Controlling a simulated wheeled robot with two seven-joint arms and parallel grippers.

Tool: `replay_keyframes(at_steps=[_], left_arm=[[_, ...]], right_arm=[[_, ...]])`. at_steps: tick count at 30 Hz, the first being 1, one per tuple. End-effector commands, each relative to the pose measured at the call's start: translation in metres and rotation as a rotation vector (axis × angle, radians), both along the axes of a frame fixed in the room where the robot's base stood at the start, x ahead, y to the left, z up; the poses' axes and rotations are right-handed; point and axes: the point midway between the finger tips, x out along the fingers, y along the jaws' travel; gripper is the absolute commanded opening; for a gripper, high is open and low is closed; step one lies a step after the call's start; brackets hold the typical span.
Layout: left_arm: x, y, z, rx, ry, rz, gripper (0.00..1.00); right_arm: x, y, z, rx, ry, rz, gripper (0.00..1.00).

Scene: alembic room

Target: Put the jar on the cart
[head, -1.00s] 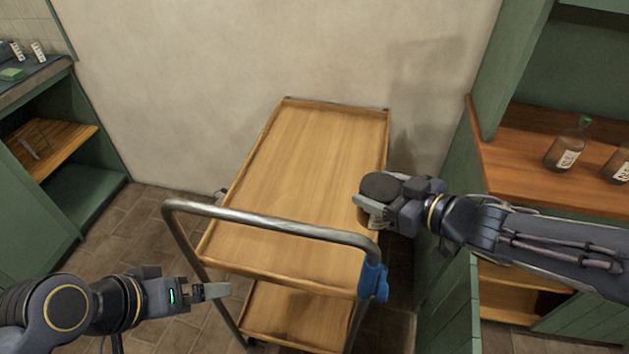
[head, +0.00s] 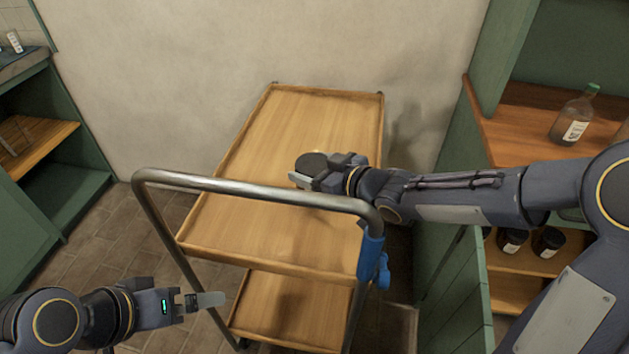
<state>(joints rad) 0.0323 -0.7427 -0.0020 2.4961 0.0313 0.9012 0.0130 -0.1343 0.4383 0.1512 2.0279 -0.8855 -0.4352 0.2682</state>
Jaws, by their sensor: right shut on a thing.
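The jar (head: 312,161) shows mainly as a round dark lid; most of its body is hidden by my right gripper (head: 303,178). My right gripper is shut on the jar and comes in from the right. The jar and gripper appear over the right middle part of the cart's wooden top (head: 265,140). I cannot tell for sure how high the jar is above the top. My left gripper (head: 212,299) is at the lower left, in front of the cart and away from the jar; I cannot see whether its fingers are apart.
The cart's metal handle (head: 250,188) crosses in front of its top, with a blue part (head: 371,262) at its right end. The visible cart top is clear. A green cabinet at right holds a bottle (head: 574,118) and two dark jars (head: 530,241). A wall stands behind.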

Motion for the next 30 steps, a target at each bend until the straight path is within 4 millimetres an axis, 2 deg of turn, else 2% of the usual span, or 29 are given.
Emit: replay_keyframes(at_steps=[1, 4, 16, 17, 21, 30], left_arm=[[0.000, 0.000, -0.007, 0.000, 0.000, 0.000, 1.00], [0.000, 0.000, -0.011, 0.000, 0.000, 0.000, 1.00], [0.000, 0.000, -0.014, 0.000, 0.000, 0.000, 1.00], [0.000, 0.000, -0.014, 0.000, 0.000, 0.000, 1.00], [0.000, 0.000, -0.013, 0.000, 0.000, 0.000, 1.00], [0.000, 0.000, -0.012, 0.000, 0.000, 0.000, 1.00]], right_arm=[[-0.001, 0.000, -0.014, -0.001, 0.005, 0.001, 0.40], [-0.001, -0.001, -0.026, 0.000, 0.003, 0.000, 0.40], [-0.001, -0.001, -0.031, 0.000, 0.000, -0.001, 0.40], [-0.001, -0.001, -0.031, -0.001, 0.002, -0.001, 0.68], [-0.001, -0.001, -0.030, -0.001, 0.002, -0.001, 0.87], [-0.001, -0.001, -0.028, -0.001, 0.002, -0.001, 0.89]])
